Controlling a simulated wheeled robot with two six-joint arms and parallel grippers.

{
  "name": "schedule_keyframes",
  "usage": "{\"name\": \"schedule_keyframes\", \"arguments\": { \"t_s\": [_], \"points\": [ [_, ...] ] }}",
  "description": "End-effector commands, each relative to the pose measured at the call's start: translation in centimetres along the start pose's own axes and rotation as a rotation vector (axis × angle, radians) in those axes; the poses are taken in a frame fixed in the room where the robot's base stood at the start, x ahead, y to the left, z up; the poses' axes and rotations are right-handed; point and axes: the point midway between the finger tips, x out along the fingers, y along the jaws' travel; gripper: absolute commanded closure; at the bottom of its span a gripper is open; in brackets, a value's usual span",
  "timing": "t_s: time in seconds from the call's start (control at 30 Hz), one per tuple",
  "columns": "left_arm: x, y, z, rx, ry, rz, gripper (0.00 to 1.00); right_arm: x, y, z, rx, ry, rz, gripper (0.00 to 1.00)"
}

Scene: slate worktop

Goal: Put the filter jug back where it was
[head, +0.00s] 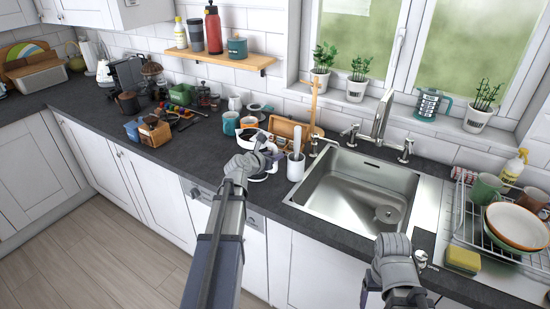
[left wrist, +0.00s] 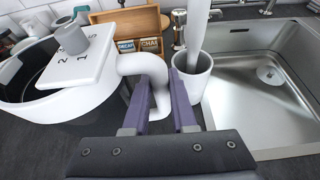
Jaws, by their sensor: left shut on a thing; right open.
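The filter jug (left wrist: 35,110) is a dark see-through vessel with a white rim, a white lid with a grey knob and numbers, and a white looped handle (left wrist: 150,68). In the left wrist view my left gripper (left wrist: 178,88) has its purple fingers shut on that handle, with the jug to the left. In the head view the jug (head: 250,142) is partly hidden behind my left gripper (head: 272,156), near the worktop's front edge left of the sink. I cannot tell whether its base touches the worktop. My right gripper (head: 371,290) is open and empty, low in front of the sink.
A white utensil pot (head: 296,167) stands close right of the jug, beside the sink (head: 360,188). An open wooden tea box (head: 288,131) and mugs (head: 231,123) stand close behind. A dish rack (head: 470,225) is at the right. Some worktop left of the jug is clear.

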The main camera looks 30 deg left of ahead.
Motion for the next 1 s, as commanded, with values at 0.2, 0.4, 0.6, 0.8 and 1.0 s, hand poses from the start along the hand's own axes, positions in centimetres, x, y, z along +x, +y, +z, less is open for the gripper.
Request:
{"name": "schedule_keyframes", "arguments": {
  "t_s": [0.2,0.4,0.6,0.8,1.0],
  "points": [
    [0.1,0.0,-0.1,0.0,0.0,0.0,0.66,0.1,0.0,0.0,0.0,0.0,0.0,0.25],
    [0.1,0.0,-0.1,0.0,0.0,0.0,0.45,0.1,0.0,0.0,0.0,0.0,0.0,0.25],
    [0.0,0.0,-0.1,0.0,0.0,0.001,0.45,0.1,0.0,0.0,0.0,0.0,0.0,0.25],
    [-2.2,-0.1,0.2,0.001,0.0,0.003,0.45,-1.0,0.1,0.1,0.0,0.0,0.0,0.25],
    [-6.5,-0.1,0.3,0.0,0.0,0.003,0.45,-2.7,0.3,0.2,0.0,0.0,0.0,0.25]
  ]
}}
